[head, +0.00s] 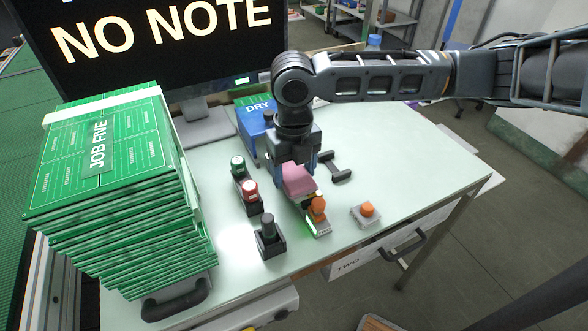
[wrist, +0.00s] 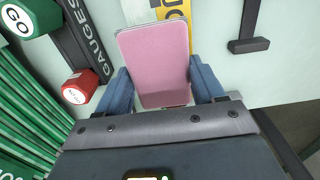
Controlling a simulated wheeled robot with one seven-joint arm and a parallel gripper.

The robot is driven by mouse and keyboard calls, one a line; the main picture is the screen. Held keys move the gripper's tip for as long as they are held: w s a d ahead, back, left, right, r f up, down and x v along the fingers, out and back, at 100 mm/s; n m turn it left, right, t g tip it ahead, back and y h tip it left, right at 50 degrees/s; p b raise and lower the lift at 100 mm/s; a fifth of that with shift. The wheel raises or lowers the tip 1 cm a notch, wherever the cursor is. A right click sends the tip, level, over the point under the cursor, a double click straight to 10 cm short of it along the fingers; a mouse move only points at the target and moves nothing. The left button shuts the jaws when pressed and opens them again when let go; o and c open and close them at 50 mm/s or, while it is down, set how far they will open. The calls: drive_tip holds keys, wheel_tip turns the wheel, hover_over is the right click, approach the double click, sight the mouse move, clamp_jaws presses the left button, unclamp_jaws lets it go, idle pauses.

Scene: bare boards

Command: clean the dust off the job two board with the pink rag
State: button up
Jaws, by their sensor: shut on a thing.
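The pink rag (head: 298,180) is held in my gripper (head: 297,172) above the right-middle part of the pale table. In the wrist view the rag (wrist: 155,62) is a flat pink pad between the two blue fingers, which are closed on its sides. No board marked job two can be made out. A yellow label (wrist: 174,9) with partly covered letters shows just beyond the rag in the wrist view, the rest hidden behind it. I cannot tell whether the rag touches anything beneath it.
A stack of green boards labelled JOB FIVE (head: 98,150) stands at the left. A blue DRY box (head: 252,125), the red gauge (head: 250,188), a black holder (head: 268,238), an orange-knobbed piece (head: 318,210) and another orange knob (head: 367,209) surround the gripper. Table space is clear at right.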

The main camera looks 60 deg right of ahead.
drive_tip(key=shift+w+d, duration=0.7)
drive_tip(key=shift+w, duration=0.3)
drive_tip(key=shift+s+a, duration=0.1)
drive_tip(key=shift+s, duration=0.1)
drive_tip(key=shift+s+a, duration=0.3)
drive_tip(key=shift+s, duration=0.1)
drive_tip(key=shift+s+r, duration=0.1)
drive_tip(key=shift+r, duration=0.05)
drive_tip(key=shift+s+a, duration=0.35)
drive_tip(key=shift+s, duration=0.05)
drive_tip(key=shift+f, duration=0.2)
drive_tip(key=shift+w+d, duration=0.1)
drive_tip(key=shift+w, duration=0.05)
idle(0.3)
drive_tip(key=shift+w+d, duration=0.65)
drive_tip(key=shift+w, duration=0.3)
drive_tip(key=shift+c, duration=0.3)
